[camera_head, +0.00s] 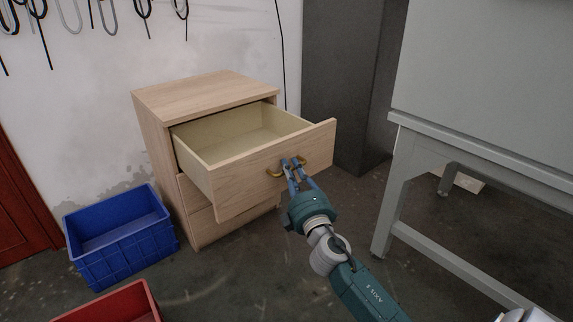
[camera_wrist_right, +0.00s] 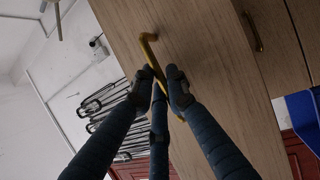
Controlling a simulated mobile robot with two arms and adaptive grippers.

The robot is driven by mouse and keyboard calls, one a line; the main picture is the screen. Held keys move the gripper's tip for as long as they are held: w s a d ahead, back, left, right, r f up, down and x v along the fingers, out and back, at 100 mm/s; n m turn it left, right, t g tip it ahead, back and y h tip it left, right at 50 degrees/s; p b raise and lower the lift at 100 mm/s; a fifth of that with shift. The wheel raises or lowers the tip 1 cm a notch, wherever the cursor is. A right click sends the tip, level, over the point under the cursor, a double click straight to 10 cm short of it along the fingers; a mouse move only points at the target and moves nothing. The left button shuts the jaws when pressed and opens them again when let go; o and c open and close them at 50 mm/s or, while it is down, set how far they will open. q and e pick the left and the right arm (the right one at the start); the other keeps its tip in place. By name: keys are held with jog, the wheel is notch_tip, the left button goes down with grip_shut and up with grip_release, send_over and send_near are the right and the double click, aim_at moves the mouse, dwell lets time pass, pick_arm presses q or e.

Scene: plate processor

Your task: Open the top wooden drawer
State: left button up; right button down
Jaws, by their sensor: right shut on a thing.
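The light wooden cabinet (camera_head: 205,92) stands against the wall with its top drawer (camera_head: 262,178) pulled well out, showing an empty pale inside. The drawer front carries a curved brass handle (camera_head: 273,173). My right gripper (camera_head: 291,163) is at this handle, its fingers closed around it. In the right wrist view the brass handle (camera_wrist_right: 148,45) runs between the fingertips of the right gripper (camera_wrist_right: 163,82). The lower drawers are shut, and part of their fronts is hidden by the open drawer. My left gripper is not in view.
A blue crate (camera_head: 118,262) stands on the floor left of the cabinet. A red crate (camera_head: 140,290) is at the bottom edge. A grey workbench (camera_head: 480,150) stands at the right, with a dark grey cabinet (camera_head: 340,90) behind. Floor between cabinet and bench is clear.

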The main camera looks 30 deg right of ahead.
jog(key=shift+s+a+f, duration=0.1)
jog(key=shift+s, duration=0.35)
jog(key=c, duration=1.7)
grip_release()
jog(key=v, duration=1.2)
